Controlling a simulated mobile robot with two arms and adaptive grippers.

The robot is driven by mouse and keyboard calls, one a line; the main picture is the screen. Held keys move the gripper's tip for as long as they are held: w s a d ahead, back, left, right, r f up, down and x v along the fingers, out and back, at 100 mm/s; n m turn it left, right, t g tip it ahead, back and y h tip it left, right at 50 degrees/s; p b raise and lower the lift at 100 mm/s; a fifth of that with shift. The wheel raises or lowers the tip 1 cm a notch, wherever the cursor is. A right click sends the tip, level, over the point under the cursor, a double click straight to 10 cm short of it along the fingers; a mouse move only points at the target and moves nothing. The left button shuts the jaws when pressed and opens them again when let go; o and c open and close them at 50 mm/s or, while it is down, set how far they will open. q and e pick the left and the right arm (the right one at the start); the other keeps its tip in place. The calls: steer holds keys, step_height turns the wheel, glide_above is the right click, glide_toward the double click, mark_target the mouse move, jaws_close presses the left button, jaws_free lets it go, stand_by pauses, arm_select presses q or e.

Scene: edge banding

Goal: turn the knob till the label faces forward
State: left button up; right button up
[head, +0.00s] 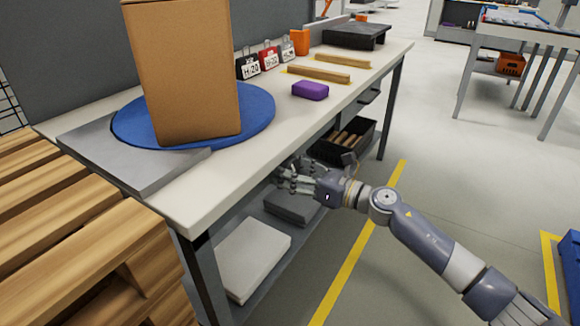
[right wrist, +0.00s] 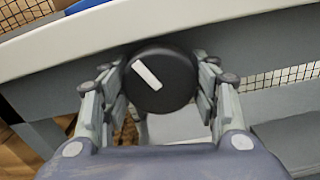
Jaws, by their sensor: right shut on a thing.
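The knob (right wrist: 168,84) is a round black dial with a white bar mark, seen in the right wrist view under the table edge. The white mark is tilted, running from upper left to lower right. My right gripper (right wrist: 160,92) has its fingers on both sides of the knob and is shut on it. In the head view my right gripper (head: 285,178) reaches under the table's front edge, and the knob is hidden there. A tall brown box (head: 185,70) stands on a blue round turntable (head: 258,110) on the table; no label shows on its visible faces. My left gripper is not in view.
The white-topped table (head: 240,165) also holds a purple block (head: 310,90), wooden strips (head: 320,73), weights (head: 268,58) and a dark platform (head: 352,36). Wooden pallets (head: 70,220) stand at the left. A black bin (head: 343,140) is below the table.

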steer(key=shift+r+m+p, duration=0.15)
steer(key=shift+m+p, duration=0.15)
steer(key=shift+m, duration=0.2)
steer(key=shift+f+m, duration=0.25)
steer(key=shift+m, duration=0.35)
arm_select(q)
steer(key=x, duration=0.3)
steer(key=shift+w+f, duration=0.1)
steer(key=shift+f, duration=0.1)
arm_select(e)
steer(key=o, duration=1)
steer(key=shift+o, duration=0.2)
steer(key=v, duration=1.2)
